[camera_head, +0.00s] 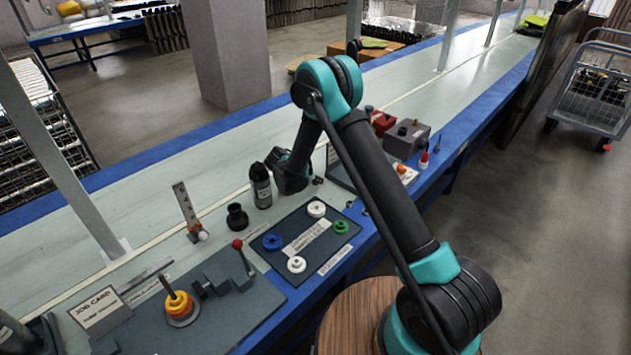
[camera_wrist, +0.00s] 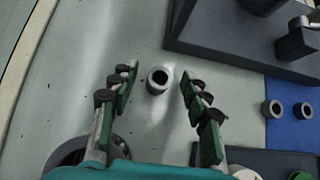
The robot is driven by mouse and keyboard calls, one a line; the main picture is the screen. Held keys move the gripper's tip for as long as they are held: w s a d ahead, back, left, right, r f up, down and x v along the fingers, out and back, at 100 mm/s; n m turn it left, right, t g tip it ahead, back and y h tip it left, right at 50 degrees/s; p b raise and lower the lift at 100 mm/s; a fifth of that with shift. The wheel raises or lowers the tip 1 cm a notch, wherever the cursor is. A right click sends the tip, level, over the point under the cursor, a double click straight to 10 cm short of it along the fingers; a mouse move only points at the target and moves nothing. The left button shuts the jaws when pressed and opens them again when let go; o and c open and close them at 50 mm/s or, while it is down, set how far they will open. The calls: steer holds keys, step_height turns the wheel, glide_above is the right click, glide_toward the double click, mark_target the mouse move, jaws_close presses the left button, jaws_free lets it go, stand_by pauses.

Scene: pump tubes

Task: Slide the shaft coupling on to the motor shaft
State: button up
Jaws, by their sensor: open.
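A small grey ring-shaped coupling (camera_wrist: 158,80) stands on the pale bench top, its dark bore facing up. My gripper (camera_wrist: 158,70) is open around it, with one finger on each side and a gap to both. In the head view my gripper (camera_head: 291,178) is low over the bench, and a small dark ring (camera_head: 318,180) shows just to its right. A dark base plate (camera_wrist: 215,35) lies beyond the coupling, with dark fittings (camera_wrist: 298,40) on it at the picture's right edge. The motor shaft cannot be made out; my arm hides part of that plate in the head view.
A dark bottle (camera_head: 261,186) and a black round part (camera_head: 237,217) stand left of my gripper. A dark plate (camera_head: 340,258) with coloured discs lies in front. A grey box (camera_head: 407,138) stands behind my arm.

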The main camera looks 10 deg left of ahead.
steer(key=shift+w+d+f, duration=0.25)
steer(key=shift+w+f, duration=0.1)
steer(key=shift+f, duration=0.15)
steer(key=shift+c, duration=0.2)
jaws_close()
steer(key=shift+r, duration=0.1)
